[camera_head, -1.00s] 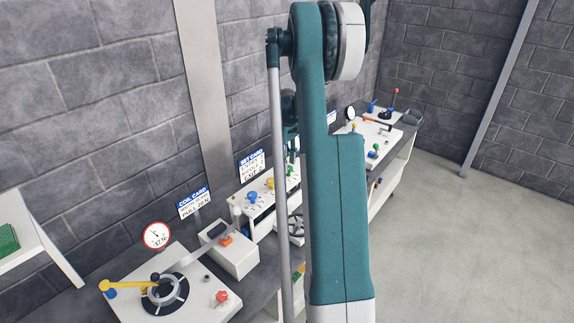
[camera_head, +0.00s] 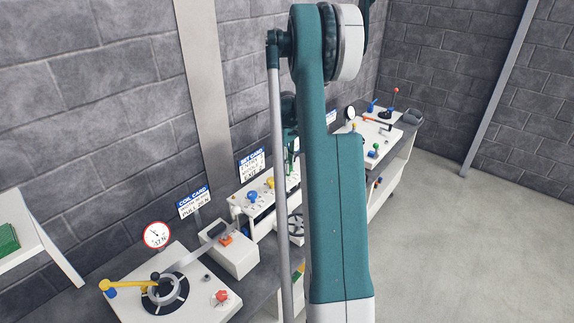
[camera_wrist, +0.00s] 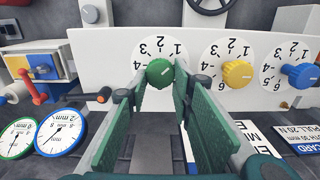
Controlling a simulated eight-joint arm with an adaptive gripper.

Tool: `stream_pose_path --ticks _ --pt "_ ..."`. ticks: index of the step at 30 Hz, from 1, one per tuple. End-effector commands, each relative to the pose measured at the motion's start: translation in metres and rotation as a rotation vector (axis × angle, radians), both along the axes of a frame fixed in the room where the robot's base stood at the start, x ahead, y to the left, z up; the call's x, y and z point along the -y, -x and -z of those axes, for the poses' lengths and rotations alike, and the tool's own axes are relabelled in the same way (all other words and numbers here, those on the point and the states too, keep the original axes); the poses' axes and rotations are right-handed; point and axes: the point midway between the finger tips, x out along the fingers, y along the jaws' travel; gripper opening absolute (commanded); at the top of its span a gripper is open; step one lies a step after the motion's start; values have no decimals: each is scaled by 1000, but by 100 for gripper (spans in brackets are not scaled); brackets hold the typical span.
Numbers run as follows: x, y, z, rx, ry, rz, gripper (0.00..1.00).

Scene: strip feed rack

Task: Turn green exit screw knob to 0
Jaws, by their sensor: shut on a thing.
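The green knob (camera_wrist: 160,73) sits on a white panel (camera_wrist: 110,55) in the wrist view, with a round dial of numbers around it, shown upside down. Numbers 1, 2, 3 and 4 show beside it; the lower part of the dial is hidden by my fingers. A short pale mark shows on the knob, but I cannot tell exactly which number it points at. My gripper (camera_wrist: 161,88) has one green finger on each side of the knob and is shut on it. In the head view my arm hides the knob.
A yellow knob (camera_wrist: 237,74) and a blue knob (camera_wrist: 300,76) with similar dials stand to the right in the wrist view. Two round gauges (camera_wrist: 60,132) and a red lever (camera_wrist: 33,90) are at left. A handwheel (camera_wrist: 210,4) is at the top.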

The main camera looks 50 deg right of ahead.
Motion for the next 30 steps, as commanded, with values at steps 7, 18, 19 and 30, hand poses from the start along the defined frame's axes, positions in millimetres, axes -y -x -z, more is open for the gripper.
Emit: stream_pose_path --ticks 7,18,19,30 --pt "0 0 1 0 0 79 12" --pt "3 1 2 0 0 349 12" --pt "3 1 2 0 0 375 12" --pt "5 2 1 0 0 665 12"
